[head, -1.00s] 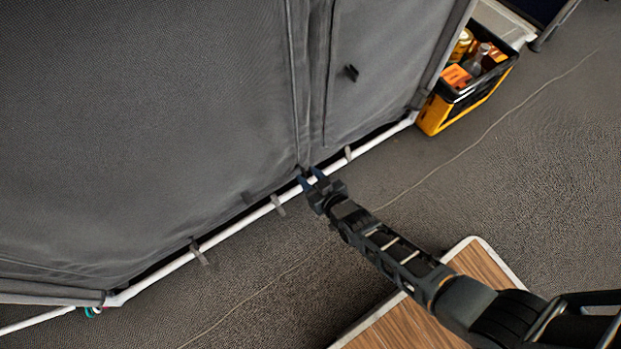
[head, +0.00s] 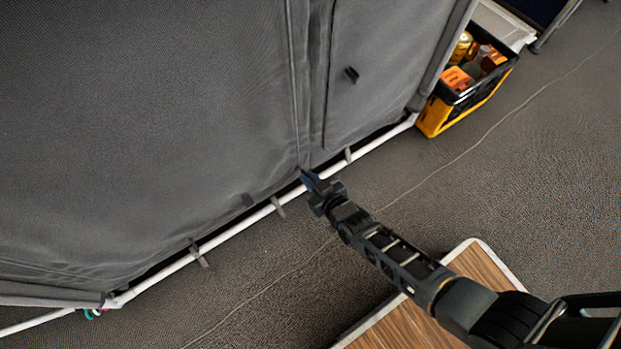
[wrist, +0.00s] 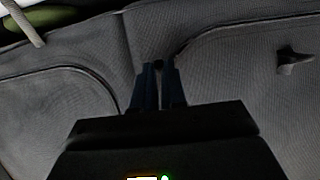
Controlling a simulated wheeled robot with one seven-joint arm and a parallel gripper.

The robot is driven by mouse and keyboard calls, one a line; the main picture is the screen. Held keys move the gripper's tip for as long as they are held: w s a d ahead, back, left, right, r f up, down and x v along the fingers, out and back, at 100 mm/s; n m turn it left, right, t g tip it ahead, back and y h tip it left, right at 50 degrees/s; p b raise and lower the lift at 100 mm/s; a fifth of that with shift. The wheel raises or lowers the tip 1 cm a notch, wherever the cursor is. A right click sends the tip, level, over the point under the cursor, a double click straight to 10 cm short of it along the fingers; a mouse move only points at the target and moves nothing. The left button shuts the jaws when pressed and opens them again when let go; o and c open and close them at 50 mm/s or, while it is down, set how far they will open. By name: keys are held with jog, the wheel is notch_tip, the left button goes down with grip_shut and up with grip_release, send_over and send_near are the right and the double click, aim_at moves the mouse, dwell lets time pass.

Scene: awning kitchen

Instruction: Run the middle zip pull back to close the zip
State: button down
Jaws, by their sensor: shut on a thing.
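My gripper (head: 308,178) is at the lower end of the middle zip (head: 296,110), just above the white bottom pole. The zip runs up the grey fabric wall (head: 160,120). In the wrist view the fingers (wrist: 160,80) are close together, with a small dark thing, the zip pull (wrist: 159,64), between their tips. The pull is mostly hidden by the fingers, and in the head view it cannot be made out.
The white pole (head: 240,230) runs along the wall's foot with several grey straps. A yellow and black crate (head: 435,116) with bottles and boxes stands at upper right. A wooden-topped surface (head: 385,325) lies beneath my arm. Grey floor is open to the right.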

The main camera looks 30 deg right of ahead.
jog(key=shift+f, duration=0.1)
dwell(0.8)
jog(key=shift+d+f, duration=0.15)
jog(key=shift+f, duration=2.15)
jog(key=c, duration=1.2)
grip_release()
